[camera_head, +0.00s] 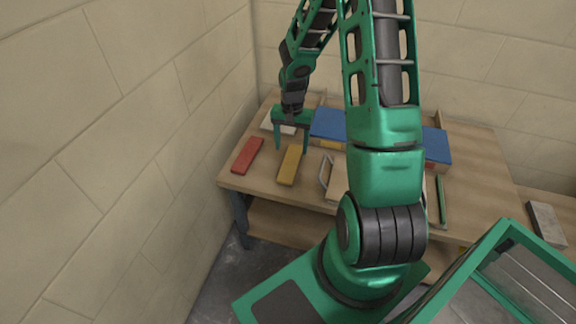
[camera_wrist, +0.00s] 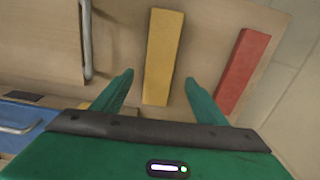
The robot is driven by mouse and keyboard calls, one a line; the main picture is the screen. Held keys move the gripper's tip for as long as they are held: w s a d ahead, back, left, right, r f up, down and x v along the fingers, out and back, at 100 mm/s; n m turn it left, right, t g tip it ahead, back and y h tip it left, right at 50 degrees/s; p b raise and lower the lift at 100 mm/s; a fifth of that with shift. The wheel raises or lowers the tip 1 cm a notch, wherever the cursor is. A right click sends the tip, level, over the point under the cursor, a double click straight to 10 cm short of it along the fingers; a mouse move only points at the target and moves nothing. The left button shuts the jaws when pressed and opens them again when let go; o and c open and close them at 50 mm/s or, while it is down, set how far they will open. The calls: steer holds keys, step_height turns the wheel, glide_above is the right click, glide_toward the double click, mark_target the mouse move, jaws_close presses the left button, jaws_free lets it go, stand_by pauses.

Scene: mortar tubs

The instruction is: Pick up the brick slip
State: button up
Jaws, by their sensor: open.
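Two flat bars lie on the wooden table (camera_head: 320,193), and the frames do not settle which is the brick slip. One is yellow (camera_head: 291,165), and it also shows in the wrist view (camera_wrist: 162,57). The other is red (camera_head: 247,155), on the yellow one's left in the head view and on its right in the wrist view (camera_wrist: 243,70). My gripper (camera_head: 291,148) points down by the far end of the yellow bar. In the wrist view, its open fingers (camera_wrist: 158,80) appear on either side of the yellow bar, with nothing held. The height above the table is unclear.
A blue case (camera_head: 327,124) stands behind and right of the yellow bar. A pale flat item (camera_head: 285,123) lies behind my gripper. A metal handle (camera_head: 325,171) is close on the yellow bar's right. A wall (camera_head: 190,130) borders the table's left.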

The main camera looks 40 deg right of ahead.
mark_target(291, 162)
steer(key=f, duration=0.5)
steer(key=shift+s+a, duration=0.3)
steer(key=shift+s, duration=0.05)
steer(key=shift+f, duration=0.7)
steer(key=c, duration=1.4)
